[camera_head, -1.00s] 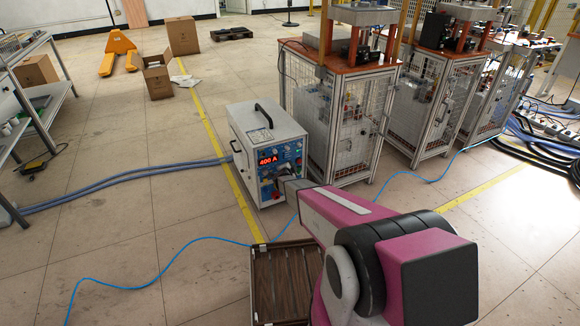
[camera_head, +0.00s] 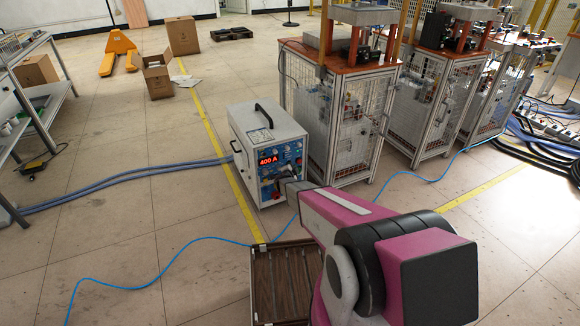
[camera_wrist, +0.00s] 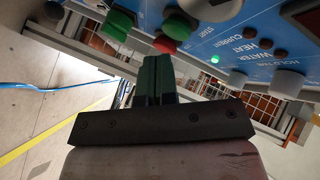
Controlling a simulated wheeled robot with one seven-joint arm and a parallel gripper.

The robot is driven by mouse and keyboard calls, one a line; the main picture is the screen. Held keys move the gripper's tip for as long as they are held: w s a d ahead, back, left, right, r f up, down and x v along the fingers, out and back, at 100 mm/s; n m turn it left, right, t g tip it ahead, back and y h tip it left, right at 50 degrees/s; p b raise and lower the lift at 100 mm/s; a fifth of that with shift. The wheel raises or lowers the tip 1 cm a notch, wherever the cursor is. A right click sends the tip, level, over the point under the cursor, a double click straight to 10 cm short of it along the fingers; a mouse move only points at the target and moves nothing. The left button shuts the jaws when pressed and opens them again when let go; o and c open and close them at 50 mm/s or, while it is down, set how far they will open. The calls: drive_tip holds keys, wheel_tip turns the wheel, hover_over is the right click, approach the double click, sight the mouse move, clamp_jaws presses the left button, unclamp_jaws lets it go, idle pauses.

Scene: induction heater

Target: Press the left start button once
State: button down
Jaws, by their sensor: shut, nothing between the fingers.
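The induction heater (camera_head: 258,145) is a white box with a black handle, a blue front panel and a red "400 A" display. In the wrist view its blue panel (camera_wrist: 240,38) fills the top. Two green buttons (camera_wrist: 118,23) (camera_wrist: 177,23) sit at its upper left, with a red button (camera_wrist: 163,44) below the right one. I cannot tell which green one is the left start button. My gripper (camera_wrist: 158,60) is shut and empty, its dark fingertips just below the red button. Whether they touch anything is unclear. In the head view my arm hides the fingertips.
Caged machine stands (camera_head: 340,120) are close on the heater's right. A slatted crate (camera_head: 262,290) lies below my arm. A blue cable (camera_head: 150,282) and grey hoses (camera_head: 120,178) cross the floor. Open floor lies left of the heater.

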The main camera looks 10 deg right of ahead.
drive_tip(key=s, duration=0.2)
drive_tip(key=s+d, duration=0.1)
drive_tip(key=s, duration=0.1)
drive_tip(key=shift+s+d, duration=0.2)
drive_tip(key=shift+s, duration=0.05)
idle(0.6)
drive_tip(key=s+a+r+n+g+y, duration=0.2)
drive_tip(key=s+a+r+n+y, duration=0.15)
drive_tip(key=r+n, duration=0.2)
drive_tip(key=s+a+r+n+g+y, duration=0.1)
drive_tip(key=s+a+r+n+y, duration=0.3)
drive_tip(key=r, duration=0.3)
drive_tip(key=s+d+r+n+g, duration=0.2)
drive_tip(key=s+r+g, duration=0.1)
drive_tip(key=s, duration=0.6)
drive_tip(key=s+d+r+n+g, duration=0.2)
drive_tip(key=s+r+n+g, duration=0.1)
drive_tip(key=s, duration=0.6)
drive_tip(key=s+d+r+n+g, duration=0.2)
drive_tip(key=s+d+r+g, duration=0.1)
drive_tip(key=s, duration=0.7)
wheel_tip(320, 180, up, 3)
drive_tip(key=shift+f+g+h, duration=0.1)
drive_tip(key=shift+g+h, duration=0.25)
drive_tip(key=shift+g, duration=0.55)
